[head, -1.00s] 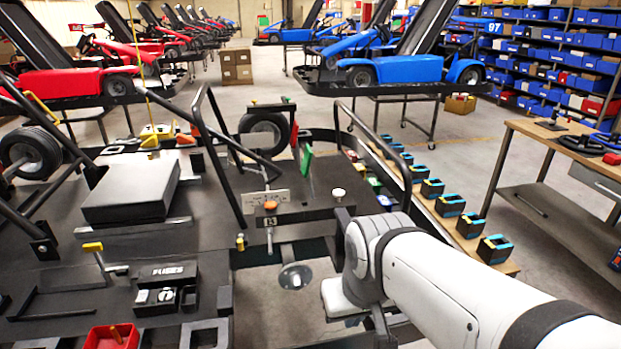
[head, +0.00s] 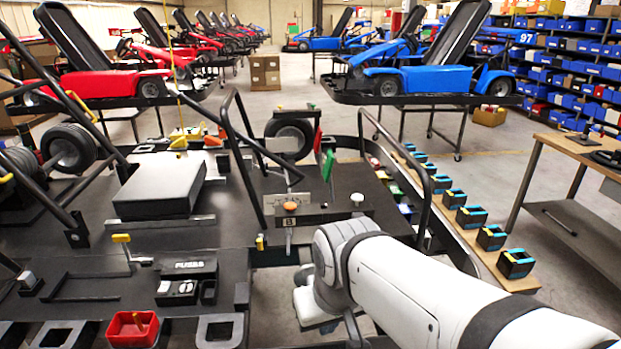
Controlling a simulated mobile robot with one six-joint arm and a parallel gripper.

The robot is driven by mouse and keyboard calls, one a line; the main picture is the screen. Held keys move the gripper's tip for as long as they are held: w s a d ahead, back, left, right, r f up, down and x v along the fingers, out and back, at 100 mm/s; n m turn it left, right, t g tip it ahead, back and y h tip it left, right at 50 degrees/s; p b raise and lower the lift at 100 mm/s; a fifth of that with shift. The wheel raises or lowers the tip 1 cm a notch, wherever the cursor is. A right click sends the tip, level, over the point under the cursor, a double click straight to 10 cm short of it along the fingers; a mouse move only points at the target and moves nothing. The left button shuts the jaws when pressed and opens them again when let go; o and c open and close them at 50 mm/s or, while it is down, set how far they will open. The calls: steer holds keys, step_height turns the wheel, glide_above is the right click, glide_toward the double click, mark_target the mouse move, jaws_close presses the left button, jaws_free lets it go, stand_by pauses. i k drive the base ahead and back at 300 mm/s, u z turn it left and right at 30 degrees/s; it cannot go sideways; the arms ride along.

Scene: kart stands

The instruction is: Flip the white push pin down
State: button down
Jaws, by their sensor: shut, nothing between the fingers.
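The white push pin (head: 357,198) shows as a small white round cap on a short dark stem. It stands on the black panel (head: 330,213) near the middle of the head view. An orange knob (head: 290,206) is on the same panel to its left, above a small plate with a dark mark. My white arm reaches in from the lower right, and its bent wrist part is below and left of the pin in the picture, apart from it. I cannot make out my gripper's fingers; they are hidden behind the arm or out of frame.
A black tube hoop (head: 425,190) rises right of the pin, and another frame bar stands left of the orange knob. A green flag-like plate (head: 328,165) stands behind the panel. A red tray (head: 133,328) is at front left. Several black-and-blue holders line the right-hand board.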

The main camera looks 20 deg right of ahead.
mark_target(358, 198)
steer(key=u, duration=0.05)
steer(key=k, duration=1.15)
steer(key=z, duration=0.4)
steer(key=i, duration=1)
